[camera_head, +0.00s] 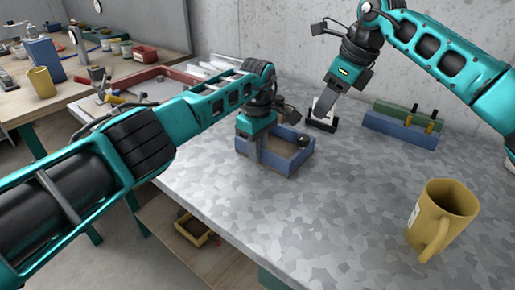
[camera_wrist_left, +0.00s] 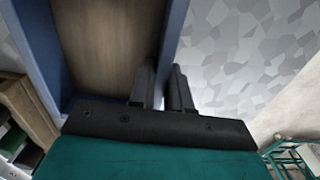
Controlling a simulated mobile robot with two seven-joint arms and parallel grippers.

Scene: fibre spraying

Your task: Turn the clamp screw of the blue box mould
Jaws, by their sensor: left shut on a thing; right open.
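The blue box mould (camera_head: 297,160) is an open blue frame with a brown inside, on the grey patterned worktop. My left gripper (camera_head: 255,152) points down at its left side. In the left wrist view, the fingers (camera_wrist_left: 163,88) stand on either side of the mould's blue wall (camera_wrist_left: 174,35), shut on it. A dark round knob (camera_head: 303,140), perhaps the clamp screw, shows at the mould's right side. My right gripper (camera_head: 322,118) is open, behind and to the right of the mould, apart from it. Whether it touches the worktop is unclear.
Green and blue blocks (camera_head: 400,131) with yellow and black pegs stand at the back right. A yellow mug (camera_head: 442,215) stands at the front right. The worktop (camera_head: 330,220) is clear between mould and mug. A cluttered wooden bench (camera_head: 80,95) is at the far left.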

